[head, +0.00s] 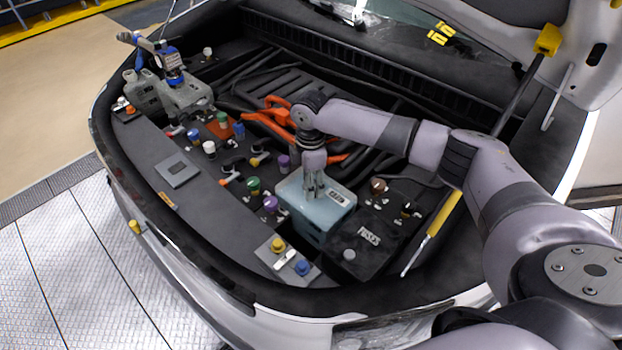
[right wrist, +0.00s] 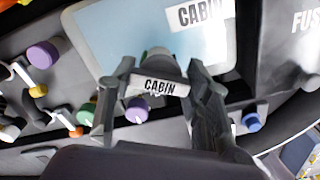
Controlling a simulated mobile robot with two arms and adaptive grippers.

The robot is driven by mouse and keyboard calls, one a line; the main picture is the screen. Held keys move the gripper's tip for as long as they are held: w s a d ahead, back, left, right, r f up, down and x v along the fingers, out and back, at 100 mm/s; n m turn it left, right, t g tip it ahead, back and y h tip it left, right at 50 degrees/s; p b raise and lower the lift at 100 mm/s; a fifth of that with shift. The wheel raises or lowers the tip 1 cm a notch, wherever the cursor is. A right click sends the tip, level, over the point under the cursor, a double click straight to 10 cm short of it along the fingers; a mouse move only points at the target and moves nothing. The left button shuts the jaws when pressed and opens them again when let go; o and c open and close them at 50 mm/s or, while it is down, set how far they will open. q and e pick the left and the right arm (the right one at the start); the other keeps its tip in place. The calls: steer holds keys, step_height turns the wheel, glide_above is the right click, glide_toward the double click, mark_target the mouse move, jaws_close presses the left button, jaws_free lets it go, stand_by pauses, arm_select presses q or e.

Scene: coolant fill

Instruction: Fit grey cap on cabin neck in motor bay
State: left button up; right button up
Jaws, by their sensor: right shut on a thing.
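The pale blue cabin tank (head: 309,223) stands at the front right of the motor bay, with a white CABIN label (head: 337,198) on its top. It also fills the upper middle of the right wrist view (right wrist: 105,33). My right gripper (head: 313,192) points down over the tank's top. Its fingers (right wrist: 158,75) are shut on a small grey cap (right wrist: 156,66), beside a white CABIN tag (right wrist: 160,87). The cap is mostly hidden by the fingers and tag. The neck is hidden, and I cannot tell whether the cap touches it. My left gripper is out of view.
A black fuse box (head: 369,238) stands right of the tank. Purple (head: 270,204), green (head: 253,185), yellow (head: 278,244) and blue (head: 302,267) caps stand nearby. Orange cables (head: 268,124) run behind. A yellow-and-black strut (head: 442,214) rises at the right.

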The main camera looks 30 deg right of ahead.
steer(key=shift+f, duration=0.1)
stand_by(0.5)
steer(key=shift+a+m+p, duration=0.1)
steer(key=shift+m+p, duration=1.6)
steer(key=shift+p, duration=0.35)
steer(key=shift+m+p, duration=0.3)
steer(key=shift+p, duration=0.1)
steer(key=o, duration=1.1)
steer(key=shift+c, duration=0.2)
